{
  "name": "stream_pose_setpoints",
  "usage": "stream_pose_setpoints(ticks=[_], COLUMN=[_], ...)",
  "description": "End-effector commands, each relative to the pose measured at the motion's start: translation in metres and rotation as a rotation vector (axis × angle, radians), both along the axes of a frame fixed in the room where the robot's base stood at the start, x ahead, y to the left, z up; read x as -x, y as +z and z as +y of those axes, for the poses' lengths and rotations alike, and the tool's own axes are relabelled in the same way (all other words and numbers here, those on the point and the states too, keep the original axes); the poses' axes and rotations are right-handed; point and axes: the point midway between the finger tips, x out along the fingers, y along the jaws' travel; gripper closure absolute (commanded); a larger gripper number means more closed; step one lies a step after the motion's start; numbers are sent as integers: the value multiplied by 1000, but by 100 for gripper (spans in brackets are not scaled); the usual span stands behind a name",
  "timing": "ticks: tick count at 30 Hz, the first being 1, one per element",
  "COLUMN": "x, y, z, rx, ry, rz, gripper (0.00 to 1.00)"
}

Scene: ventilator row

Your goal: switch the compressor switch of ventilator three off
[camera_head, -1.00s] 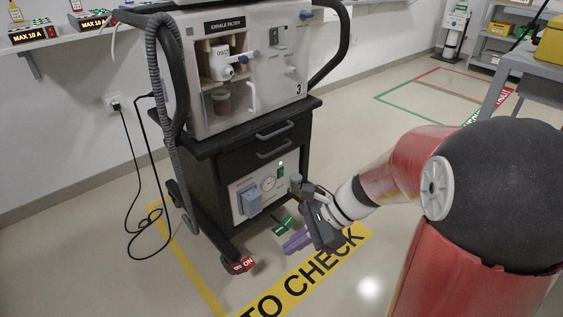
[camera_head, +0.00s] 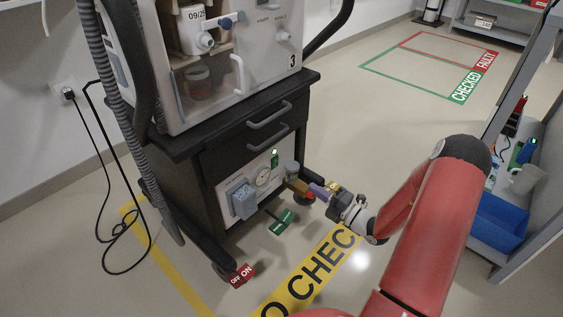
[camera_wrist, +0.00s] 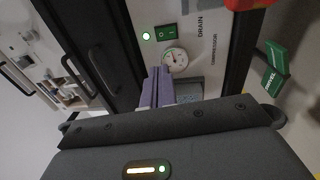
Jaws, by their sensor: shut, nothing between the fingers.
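Ventilator three (camera_head: 250,70), marked "3", stands on a black cart. The compressor panel low on the cart has a green rocker switch (camera_head: 275,161) with a lit green lamp (camera_head: 275,152) above it and a round gauge (camera_head: 263,177) below. The wrist view shows the switch (camera_wrist: 166,33) upright beside the lit lamp (camera_wrist: 146,36), with the gauge (camera_wrist: 174,58) and the "COMPRESSOR" label close by. My gripper (camera_head: 303,187), with purple fingers, is shut and empty, below and right of the switch in the head view. Its fingertips (camera_wrist: 158,72) show in front of the panel near the gauge; contact cannot be told.
Green (camera_head: 282,222) and red (camera_head: 242,274) pedal tags sit low at the cart. A hose and cables hang at left. A shelf with a blue bin (camera_head: 498,222) stands at right.

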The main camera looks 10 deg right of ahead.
Motion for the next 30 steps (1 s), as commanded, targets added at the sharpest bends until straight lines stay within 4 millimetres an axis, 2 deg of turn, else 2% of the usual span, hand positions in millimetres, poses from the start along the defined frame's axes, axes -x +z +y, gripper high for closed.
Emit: stream_pose_setpoints(ticks=[6, 17, 20, 30], x=[-2, -8, -19, -76], y=[-6, -5, -4, 4], z=[-6, 0, 10, 53], rx=[-38, -33, -34, -31], ry=[-28, -23, -22, -20], rz=[18, 16, 15, 13], gripper=[100, 100, 100, 100])
